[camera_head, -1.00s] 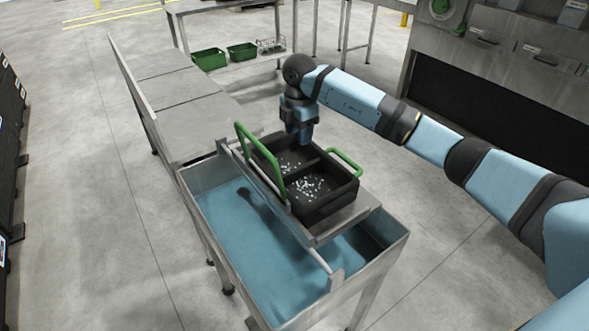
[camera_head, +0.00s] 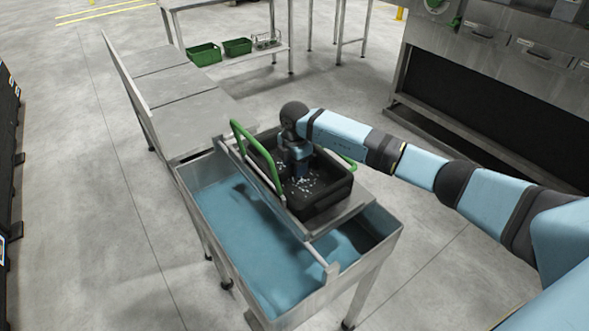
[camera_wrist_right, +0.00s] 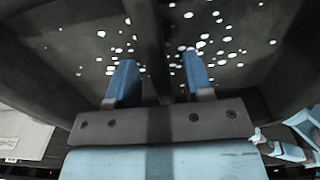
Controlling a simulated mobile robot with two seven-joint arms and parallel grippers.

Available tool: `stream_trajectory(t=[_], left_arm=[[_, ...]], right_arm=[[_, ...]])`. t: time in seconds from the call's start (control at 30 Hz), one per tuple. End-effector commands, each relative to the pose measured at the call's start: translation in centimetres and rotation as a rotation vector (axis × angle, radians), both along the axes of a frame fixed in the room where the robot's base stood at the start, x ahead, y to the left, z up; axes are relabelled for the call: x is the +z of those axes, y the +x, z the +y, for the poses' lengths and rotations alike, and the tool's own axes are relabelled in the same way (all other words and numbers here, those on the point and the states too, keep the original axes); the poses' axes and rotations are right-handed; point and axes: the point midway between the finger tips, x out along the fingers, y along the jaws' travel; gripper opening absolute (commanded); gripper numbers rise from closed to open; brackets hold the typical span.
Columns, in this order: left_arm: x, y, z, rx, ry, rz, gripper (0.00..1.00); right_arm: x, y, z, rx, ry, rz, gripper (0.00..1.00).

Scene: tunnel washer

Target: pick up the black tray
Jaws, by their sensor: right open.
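The black tray (camera_head: 322,202) has a divider across its inside and small white pieces scattered in it. Two green handles rise at its sides, the left one (camera_head: 262,150) standing tall and the right one (camera_head: 347,161) partly hidden by my arm. The tray rests on a metal shelf over a blue-filled basin. My right gripper (camera_head: 301,178) points down over the tray's inside. In the right wrist view its two blue fingers (camera_wrist_right: 158,78) are apart with nothing held, on either side of the dark divider (camera_wrist_right: 146,35). Contact with the divider cannot be told. My left gripper is not seen.
The basin (camera_head: 225,215) with blue liquid lies left and in front of the tray. Grey metal table panels (camera_head: 185,95) run behind it. Green bins (camera_head: 205,54) sit on a back table's lower shelf. A large metal machine (camera_head: 490,90) stands at the right.

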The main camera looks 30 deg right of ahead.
Motion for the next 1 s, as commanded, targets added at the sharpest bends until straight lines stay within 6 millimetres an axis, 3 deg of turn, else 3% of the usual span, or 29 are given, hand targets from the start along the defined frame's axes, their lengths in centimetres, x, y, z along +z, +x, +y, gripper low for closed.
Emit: stream_trajectory(t=[0.13,0.33,0.77,1.0], left_arm=[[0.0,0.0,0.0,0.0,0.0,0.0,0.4],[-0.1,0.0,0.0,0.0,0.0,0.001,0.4],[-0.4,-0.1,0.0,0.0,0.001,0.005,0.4],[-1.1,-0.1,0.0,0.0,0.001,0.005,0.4]], right_arm=[[0.0,0.0,0.0,0.0,0.0,-0.001,0.47],[0.0,0.0,0.0,0.0,0.0,0.0,0.01],[0.5,0.1,-0.4,-0.001,0.0,-0.002,0.0],[2.4,0.5,-3.4,-0.004,-0.002,-0.003,0.0]])
